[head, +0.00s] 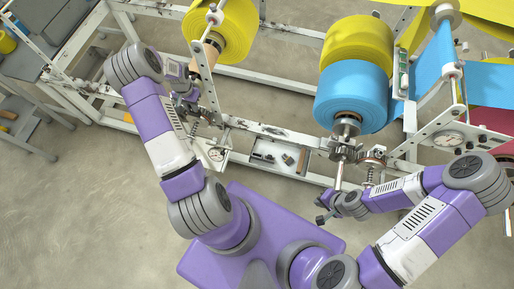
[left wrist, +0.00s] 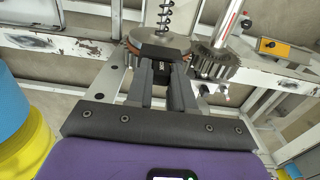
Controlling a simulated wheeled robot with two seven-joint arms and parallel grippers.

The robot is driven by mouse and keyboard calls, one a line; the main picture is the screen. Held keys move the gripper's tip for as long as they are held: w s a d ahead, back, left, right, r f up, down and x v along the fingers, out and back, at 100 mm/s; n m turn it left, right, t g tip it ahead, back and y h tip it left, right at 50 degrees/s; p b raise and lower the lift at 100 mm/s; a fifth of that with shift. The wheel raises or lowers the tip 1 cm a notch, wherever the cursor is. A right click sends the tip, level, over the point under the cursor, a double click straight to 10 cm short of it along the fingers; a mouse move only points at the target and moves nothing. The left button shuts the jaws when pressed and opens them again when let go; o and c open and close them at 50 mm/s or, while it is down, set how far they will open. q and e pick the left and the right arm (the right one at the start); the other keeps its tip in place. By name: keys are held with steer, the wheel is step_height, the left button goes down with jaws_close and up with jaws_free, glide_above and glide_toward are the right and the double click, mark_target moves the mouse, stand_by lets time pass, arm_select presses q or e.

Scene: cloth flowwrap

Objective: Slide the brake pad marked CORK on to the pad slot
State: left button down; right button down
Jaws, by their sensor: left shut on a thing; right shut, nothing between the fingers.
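My left gripper (left wrist: 160,78) is shut on a small dark block (left wrist: 161,68) in the left wrist view. A small pale mark shows on the block, too small to read for sure, so I cannot confirm CORK. The block is right by the edge of a grey disc (left wrist: 158,42) under a black spring; I cannot tell whether it touches or sits in a slot. In the head view my left gripper (head: 187,107) is at the left frame post, with the block hidden. My right gripper (head: 325,208) is shut and empty, low beside the right-hand spindle mechanism.
A toothed gear (left wrist: 217,65) stands right of the disc. Yellow roll (head: 372,40) and blue roll (head: 352,97) are at the right. Open floor lies at the left.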

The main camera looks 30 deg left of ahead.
arm_select(q)
steer(key=shift+f, duration=0.15)
stand_by(0.7)
steer(key=c, duration=0.9)
jaws_free()
step_height(320, 180, up, 8)
steer(key=shift+f, duration=0.2)
steer(key=shift+s, duration=0.1)
